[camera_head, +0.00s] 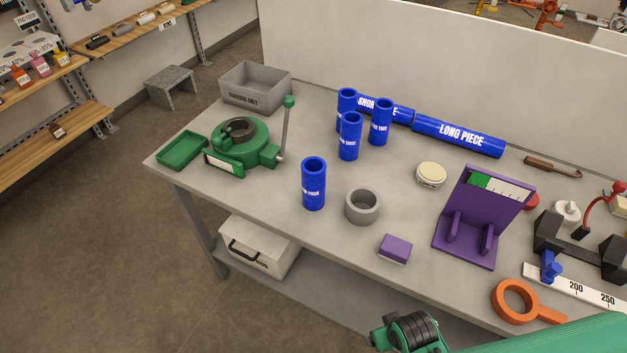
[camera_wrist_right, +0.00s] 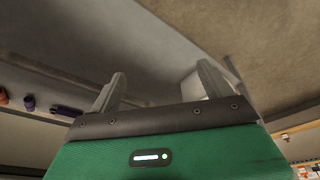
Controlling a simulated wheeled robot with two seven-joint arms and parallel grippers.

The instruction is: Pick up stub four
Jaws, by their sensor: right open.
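Stub four (camera_head: 313,186) is a blue open-topped tube. It stands upright at the front middle of the grey bench in the head view, and its white label is partly turned away. Behind it stand other upright blue stubs, among them one at the left (camera_head: 346,108), one in the middle (camera_head: 349,138) and one at the right (camera_head: 380,123). My right gripper (camera_wrist_right: 160,70) is open and empty in the wrist view, with both fingers spread and no stub between them. My left gripper is not in view.
A green clamp device (camera_head: 240,143) with an upright lever is at left. A purple stand (camera_head: 484,217) is at right.

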